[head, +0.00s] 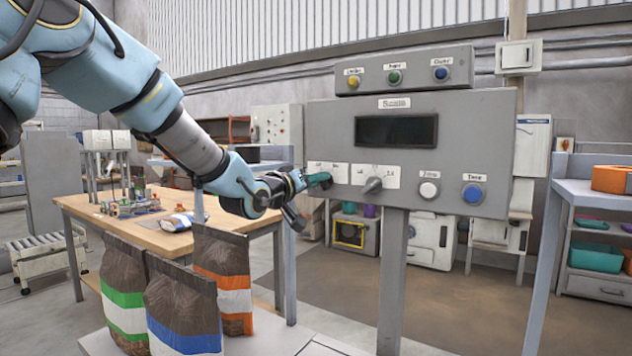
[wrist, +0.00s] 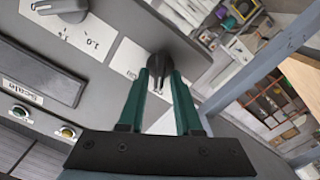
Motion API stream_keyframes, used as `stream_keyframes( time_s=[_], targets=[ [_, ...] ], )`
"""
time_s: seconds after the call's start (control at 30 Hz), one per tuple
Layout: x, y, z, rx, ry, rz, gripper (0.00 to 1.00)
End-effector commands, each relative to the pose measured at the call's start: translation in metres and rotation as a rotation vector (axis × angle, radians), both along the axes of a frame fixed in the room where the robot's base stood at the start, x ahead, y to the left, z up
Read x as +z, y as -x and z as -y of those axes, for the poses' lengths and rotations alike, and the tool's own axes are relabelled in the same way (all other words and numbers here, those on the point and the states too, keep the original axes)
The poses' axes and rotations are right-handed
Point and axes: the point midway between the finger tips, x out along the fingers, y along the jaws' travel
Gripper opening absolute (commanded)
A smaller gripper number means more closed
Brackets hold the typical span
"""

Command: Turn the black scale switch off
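The black scale switch (wrist: 171,70) shows in the wrist view, a dark rotary knob on a white label plate. My gripper (head: 318,181) is at the lower left of the grey scale panel (head: 455,122). In the wrist view its green fingers (wrist: 164,80) reach the switch, their tips overlapping it with dark knob between them. I cannot tell whether they press on it or stand slightly apart. In the head view my gripper hides the switch. The switch's pointer direction is partly hidden by the fingers.
A grey rotary knob (head: 374,185) sits just right of the switch, then white (head: 429,190) and blue (head: 473,194) buttons. A dark display (head: 396,131) is above. Filled bags (head: 182,305) stand below my arm, near a wooden table (head: 150,235). A post (head: 393,270) supports the panel.

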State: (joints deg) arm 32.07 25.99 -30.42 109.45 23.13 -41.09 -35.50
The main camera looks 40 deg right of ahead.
Motion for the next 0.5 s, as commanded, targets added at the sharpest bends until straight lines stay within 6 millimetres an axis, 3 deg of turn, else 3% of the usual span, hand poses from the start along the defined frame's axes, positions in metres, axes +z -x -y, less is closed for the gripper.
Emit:
stream_keyframes(
  time_s=[0.1, 0.37, 0.5],
  targets=[
    [0.000, 0.000, 0.000, 0.000, 0.000, 0.001, 0.46],
    [0.000, 0.000, -0.001, 0.001, 0.001, 0.001, 0.46],
    [-0.001, 0.003, -0.014, 0.001, 0.001, 0.003, 0.46]
  ],
)
